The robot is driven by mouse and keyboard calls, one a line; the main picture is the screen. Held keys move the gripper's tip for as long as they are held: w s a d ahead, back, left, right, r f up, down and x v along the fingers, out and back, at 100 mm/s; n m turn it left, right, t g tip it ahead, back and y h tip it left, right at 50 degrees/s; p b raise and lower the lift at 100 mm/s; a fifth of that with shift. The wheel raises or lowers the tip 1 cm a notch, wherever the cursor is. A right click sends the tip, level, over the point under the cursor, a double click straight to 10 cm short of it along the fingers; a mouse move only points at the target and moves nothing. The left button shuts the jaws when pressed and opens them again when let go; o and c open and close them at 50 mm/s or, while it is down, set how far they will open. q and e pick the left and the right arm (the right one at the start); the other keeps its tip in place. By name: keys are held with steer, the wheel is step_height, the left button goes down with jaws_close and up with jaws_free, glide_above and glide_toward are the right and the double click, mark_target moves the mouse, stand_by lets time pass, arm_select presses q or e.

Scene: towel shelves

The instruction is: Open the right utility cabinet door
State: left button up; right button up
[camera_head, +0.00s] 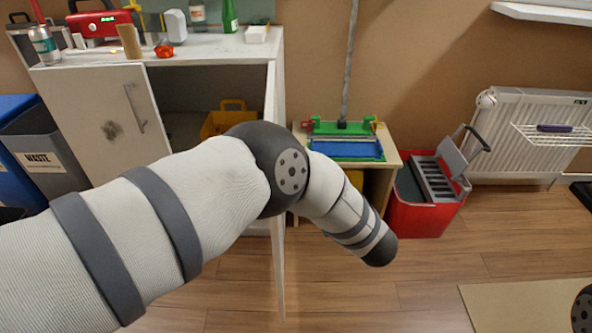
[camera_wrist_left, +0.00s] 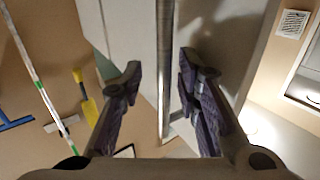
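The white utility cabinet (camera_head: 220,47) stands at the left in the head view. Its left door (camera_head: 85,120), with a metal handle (camera_head: 135,107), looks shut. The right door (camera_head: 271,95) stands swung out, seen nearly edge-on, leaving the right compartment open. My left arm crosses in front of this door and hides part of it. In the left wrist view my left gripper (camera_wrist_left: 162,95) is open, its fingers apart on either side of a long metal bar (camera_wrist_left: 165,45), apparently the handle, before a pale panel (camera_wrist_left: 215,40). My right gripper is out of view.
A yellow crate (camera_head: 214,124) sits inside the cabinet. A low wooden table (camera_head: 393,161) and a red mop bucket (camera_head: 418,222) stand right of it. Blue and grey bins (camera_head: 50,150) stand left. Wooden floor at the lower middle is clear.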

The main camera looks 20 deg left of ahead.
arm_select(q)
steer(key=shift+d, duration=0.15)
steer(key=v, duration=0.7)
steer(key=shift+s, duration=0.2)
steer(key=shift+d, duration=0.1)
